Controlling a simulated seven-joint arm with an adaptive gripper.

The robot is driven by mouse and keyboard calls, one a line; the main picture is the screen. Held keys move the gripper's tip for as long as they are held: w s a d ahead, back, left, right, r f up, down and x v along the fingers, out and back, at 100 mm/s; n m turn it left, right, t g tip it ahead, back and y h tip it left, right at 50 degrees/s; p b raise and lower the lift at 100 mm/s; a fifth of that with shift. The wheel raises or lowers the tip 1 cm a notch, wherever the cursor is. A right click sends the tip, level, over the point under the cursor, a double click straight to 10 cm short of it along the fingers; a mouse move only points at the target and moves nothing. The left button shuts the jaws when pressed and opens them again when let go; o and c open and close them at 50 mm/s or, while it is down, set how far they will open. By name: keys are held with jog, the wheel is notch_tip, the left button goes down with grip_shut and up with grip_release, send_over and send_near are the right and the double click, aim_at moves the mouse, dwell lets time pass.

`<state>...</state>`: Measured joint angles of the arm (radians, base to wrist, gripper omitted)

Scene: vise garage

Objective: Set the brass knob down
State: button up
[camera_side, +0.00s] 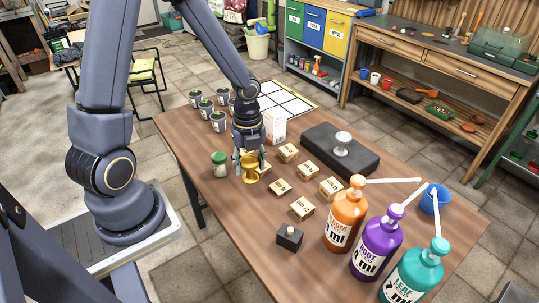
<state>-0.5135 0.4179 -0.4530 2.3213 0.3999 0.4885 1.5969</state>
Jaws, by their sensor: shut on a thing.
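The brass knob (249,175) is gold-coloured and roughly goblet-shaped, near the middle of the wooden table. My gripper (250,160) points down and is shut on the brass knob, with its fingers around the upper part. The knob looks upright and low over the tabletop. I cannot tell whether its base touches the wood.
Several small wooden blocks (280,187) lie right of the knob. A green-lidded jar (219,164) stands close left. A dark slab (339,151) bears a pale knob (342,142). An orange pump bottle (345,216) and others stand front right. The table's front left is clear.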

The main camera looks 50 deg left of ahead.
jog(key=d+f+m, duration=0.1)
jog(key=d+m, duration=0.1)
jog(key=d, duration=0.4)
jog(key=f, duration=0.7)
jog(key=shift+s+a+f, duration=0.1)
jog(key=shift+a+f, duration=0.15)
jog(key=shift+f, duration=0.05)
jog(key=shift+f, duration=0.1)
jog(key=o, duration=1.3)
